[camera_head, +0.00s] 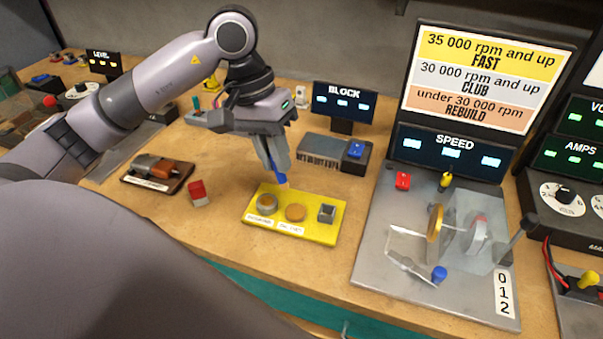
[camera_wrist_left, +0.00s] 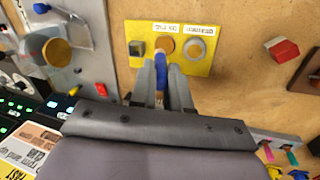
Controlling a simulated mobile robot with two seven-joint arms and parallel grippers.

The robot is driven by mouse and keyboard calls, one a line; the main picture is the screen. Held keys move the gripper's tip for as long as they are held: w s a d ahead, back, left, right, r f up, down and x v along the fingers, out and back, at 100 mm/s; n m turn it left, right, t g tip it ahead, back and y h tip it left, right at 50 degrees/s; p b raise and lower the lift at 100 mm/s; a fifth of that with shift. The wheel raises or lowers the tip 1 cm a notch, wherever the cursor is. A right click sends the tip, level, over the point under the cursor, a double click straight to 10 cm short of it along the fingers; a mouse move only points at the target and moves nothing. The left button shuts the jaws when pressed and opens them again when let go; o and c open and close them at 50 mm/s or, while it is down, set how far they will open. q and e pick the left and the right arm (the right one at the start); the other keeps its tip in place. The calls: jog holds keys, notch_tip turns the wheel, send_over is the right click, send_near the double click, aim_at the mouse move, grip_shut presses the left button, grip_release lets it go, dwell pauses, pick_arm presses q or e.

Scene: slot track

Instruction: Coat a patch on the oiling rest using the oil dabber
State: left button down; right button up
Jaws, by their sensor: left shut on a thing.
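My left gripper (camera_head: 276,158) is shut on a blue dabber (camera_head: 281,179). The dabber points down, with its pale lower tip over the back edge of a yellow plate (camera_head: 314,231). The plate bears a grey round cup (camera_head: 266,202), an orange round pad (camera_head: 295,212) and a dark square socket (camera_head: 327,212). Two small white labels lie along its front edge, too small to read. In the left wrist view the dabber (camera_wrist_left: 160,78) sits between the fingers (camera_wrist_left: 161,84), with its far end close to the orange pad (camera_wrist_left: 165,46). I cannot tell whether they touch. My right gripper is not in view.
A red and white block (camera_head: 197,193) and a dark tray (camera_head: 130,178) with an orange-brown thing stand left of the plate. A grey block with a blue knob (camera_head: 356,149) is behind. A grey machine (camera_head: 440,290) stands at the right. Bare wood surrounds the plate.

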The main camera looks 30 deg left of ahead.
pick_arm(q)
jog(key=s+a+r+t, duration=0.2)
jog(key=s+a+r, duration=0.1)
jog(key=a+r, duration=0.15)
notch_tip(320, 180, down, 4)
jog(key=b, duration=0.3)
jog(key=shift+w+f+b, duration=0.15)
jog(key=shift+f+b, duration=0.1)
jog(key=shift+b, duration=0.15)
